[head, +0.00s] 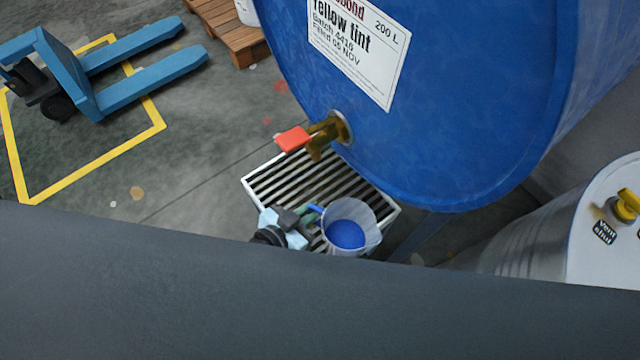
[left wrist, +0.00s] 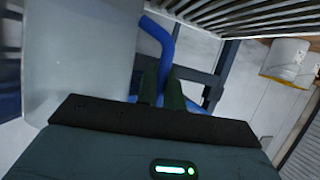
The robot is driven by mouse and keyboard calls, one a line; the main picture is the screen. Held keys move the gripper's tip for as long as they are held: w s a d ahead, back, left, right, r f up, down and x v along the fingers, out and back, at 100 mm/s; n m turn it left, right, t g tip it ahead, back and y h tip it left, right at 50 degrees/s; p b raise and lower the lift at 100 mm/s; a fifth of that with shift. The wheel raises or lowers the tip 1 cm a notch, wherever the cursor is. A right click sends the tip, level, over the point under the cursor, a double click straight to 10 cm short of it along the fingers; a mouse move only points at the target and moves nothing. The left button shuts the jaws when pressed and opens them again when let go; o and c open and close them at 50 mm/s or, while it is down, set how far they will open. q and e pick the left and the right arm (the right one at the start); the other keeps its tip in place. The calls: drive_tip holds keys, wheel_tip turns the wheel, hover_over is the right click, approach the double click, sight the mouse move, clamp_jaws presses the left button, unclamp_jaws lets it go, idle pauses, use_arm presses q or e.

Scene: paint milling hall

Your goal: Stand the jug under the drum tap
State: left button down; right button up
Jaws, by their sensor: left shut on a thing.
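The jug (head: 347,231) is a translucent cup with a blue inside bottom and a blue handle. In the head view it is at the near right part of the slatted grate, below and slightly right of the drum tap (head: 318,135). The tap is brass with a red lever, low on the blue drum (head: 440,110). My left gripper (head: 312,216) is shut on the jug's handle, left of the jug. In the left wrist view the fingers (left wrist: 160,88) close on the blue handle (left wrist: 158,38), and the jug's pale wall (left wrist: 75,55) fills the left. Whether the jug touches the grate is unclear. My right gripper is out of view.
The slatted grate (head: 262,183) lies under the tap. A white-topped drum (head: 600,245) with a yellow valve stands at right. A blue pallet truck (head: 140,80) stands by yellow floor lines at left. A dark grey surface crosses the foreground. Open floor lies left of the grate.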

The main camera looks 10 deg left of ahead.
use_arm(q)
drive_tip(key=shift+d+f, duration=0.2)
drive_tip(key=shift+d, duration=0.15)
drive_tip(key=w+a+f+b, duration=0.1)
drive_tip(key=w+a, duration=0.2)
drive_tip(key=w, duration=0.1)
drive_tip(key=w+a+f+b, duration=0.1)
drive_tip(key=w+a, duration=0.2)
drive_tip(key=w, duration=0.1)
drive_tip(key=w+a+f+b, duration=0.1)
drive_tip(key=w+a+f, duration=0.1)
drive_tip(key=w, duration=0.3)
drive_tip(key=shift+w+a, duration=0.1)
drive_tip(key=shift+a, duration=0.4)
drive_tip(key=shift+f+b, duration=0.3)
drive_tip(key=shift+f, duration=0.15)
drive_tip(key=shift+f, duration=0.15)
drive_tip(key=c, duration=1.5)
unclamp_jaws()
